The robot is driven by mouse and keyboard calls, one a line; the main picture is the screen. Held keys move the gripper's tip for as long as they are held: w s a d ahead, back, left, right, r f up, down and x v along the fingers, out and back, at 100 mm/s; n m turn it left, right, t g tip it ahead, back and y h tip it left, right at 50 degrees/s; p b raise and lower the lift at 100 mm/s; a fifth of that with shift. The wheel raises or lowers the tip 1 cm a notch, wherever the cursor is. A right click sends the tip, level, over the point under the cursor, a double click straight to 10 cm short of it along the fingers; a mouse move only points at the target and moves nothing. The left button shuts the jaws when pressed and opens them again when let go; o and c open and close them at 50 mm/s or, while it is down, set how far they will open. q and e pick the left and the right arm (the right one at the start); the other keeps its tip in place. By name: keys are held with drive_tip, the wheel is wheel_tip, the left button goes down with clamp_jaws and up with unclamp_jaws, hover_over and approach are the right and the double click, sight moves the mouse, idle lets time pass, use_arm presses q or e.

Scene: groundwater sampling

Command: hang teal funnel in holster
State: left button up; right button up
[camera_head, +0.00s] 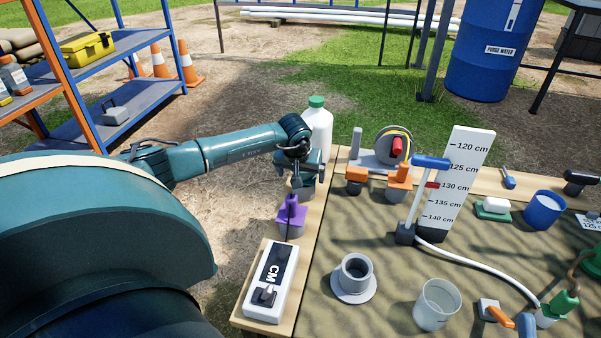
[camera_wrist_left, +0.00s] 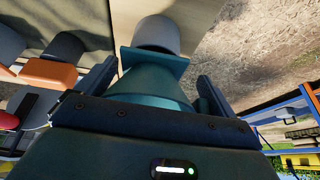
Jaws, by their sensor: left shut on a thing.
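My left gripper (camera_head: 304,172) is over the wooden strip at the left side of the table, beside a white bottle with a green cap (camera_head: 318,128). In the left wrist view, the teal funnel (camera_wrist_left: 152,84) is between its two fingers, and the gripper is shut on it. A grey round holster (camera_wrist_left: 158,34) shows just beyond the funnel's square teal edge. In the head view a grey holster (camera_head: 302,193) shows under the gripper. I cannot tell how far the funnel is inside it. My right gripper is not in view.
A purple item (camera_head: 291,212) stands in a grey holder close in front of the gripper. A white CM meter (camera_head: 271,281) lies nearer. A reel (camera_head: 393,146), orange-topped parts and a depth board (camera_head: 460,175) stand to the right. A grey cup (camera_head: 355,273) is on the mat.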

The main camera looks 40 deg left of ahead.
use_arm(q)
drive_tip(key=shift+f, duration=0.45)
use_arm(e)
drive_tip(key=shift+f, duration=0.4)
use_arm(q)
drive_tip(key=o, duration=0.7)
drive_tip(key=shift+p+v, duration=0.35)
drive_tip(key=shift+v, duration=0.65)
drive_tip(key=p+v, duration=0.2)
drive_tip(key=v, duration=0.2)
drive_tip(key=shift+r, duration=0.3)
drive_tip(key=p+v, duration=0.2)
drive_tip(key=v, duration=0.4)
drive_tip(key=shift+s+d+r, duration=0.1)
drive_tip(key=shift+s+r, duration=0.05)
drive_tip(key=shift+r, duration=0.1)
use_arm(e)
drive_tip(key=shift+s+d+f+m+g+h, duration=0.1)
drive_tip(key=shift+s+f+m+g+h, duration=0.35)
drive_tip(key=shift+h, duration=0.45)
